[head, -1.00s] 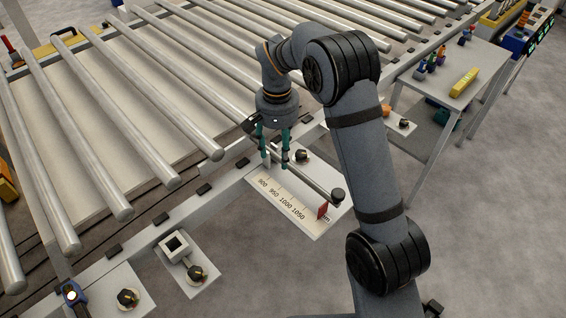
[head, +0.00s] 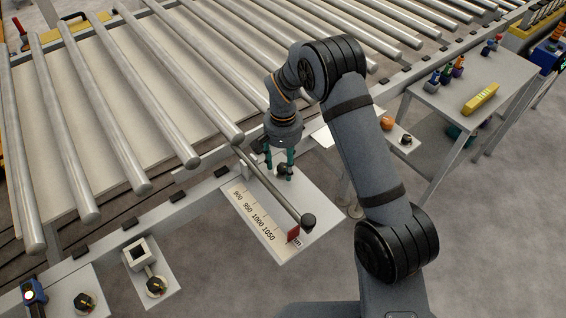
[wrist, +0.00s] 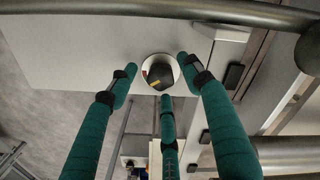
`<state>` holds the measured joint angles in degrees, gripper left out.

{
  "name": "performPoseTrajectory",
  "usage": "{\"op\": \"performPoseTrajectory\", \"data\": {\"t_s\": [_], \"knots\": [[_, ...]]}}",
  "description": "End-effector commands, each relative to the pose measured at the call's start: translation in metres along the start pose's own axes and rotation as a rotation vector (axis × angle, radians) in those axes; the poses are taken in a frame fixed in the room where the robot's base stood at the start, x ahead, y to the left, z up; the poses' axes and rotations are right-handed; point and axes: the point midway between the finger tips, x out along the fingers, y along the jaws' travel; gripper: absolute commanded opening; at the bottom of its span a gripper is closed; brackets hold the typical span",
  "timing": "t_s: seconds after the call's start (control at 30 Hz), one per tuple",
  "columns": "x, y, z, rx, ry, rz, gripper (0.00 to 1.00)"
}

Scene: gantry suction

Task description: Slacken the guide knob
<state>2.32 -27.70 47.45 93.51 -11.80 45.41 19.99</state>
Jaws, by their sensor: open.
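The guide knob (head: 284,170) is a small dark knob on the white guide plate (head: 322,190), beside the conveyor edge. In the wrist view the fingers of my gripper (wrist: 160,82) are spread around the knob's near side and sides, with nothing held. Whether any finger touches the knob cannot be told.
A grey guide rod (head: 270,187) with a dark end cap (head: 308,220) crosses the plate close to my gripper. A red pointer (head: 293,233) stands by the printed scale (head: 256,222). Conveyor rollers (head: 165,125) lie left. Another plate with a knob (head: 156,286) is at lower left.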

Motion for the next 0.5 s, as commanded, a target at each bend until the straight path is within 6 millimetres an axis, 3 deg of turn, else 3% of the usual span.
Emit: {"op": "performPoseTrajectory", "data": {"t_s": [0.23, 0.5], "knots": [[0.0006, -0.0006, -0.0003, -0.001, 0.001, 0.0, 0.49], [0.0004, -0.0005, -0.0003, -0.001, 0.0, 0.0, 0.33]]}}
